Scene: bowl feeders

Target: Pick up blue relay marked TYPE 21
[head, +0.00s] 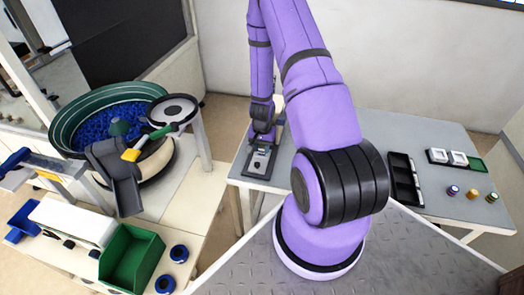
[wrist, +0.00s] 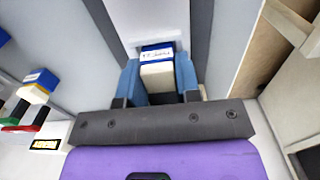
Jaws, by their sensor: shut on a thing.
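My gripper (wrist: 158,82) is shut on a blue relay (wrist: 157,52) in the wrist view. The relay sits between the two blue fingers. Its top edge is blue, with a white label strip carrying small dark writing that I cannot read for certain, and a cream-white face below. In the head view my purple arm reaches over the grey table, and its gripper end (head: 262,137) is down by a small dark fixture (head: 260,162). The relay cannot be made out in the head view. I cannot tell whether it touches anything beneath.
A black tray (head: 404,178), small white and green boxes (head: 459,158) and several coloured spools (head: 472,194) are on the grey table's right. A bowl feeder (head: 70,140) and green bin (head: 131,258) stand left.

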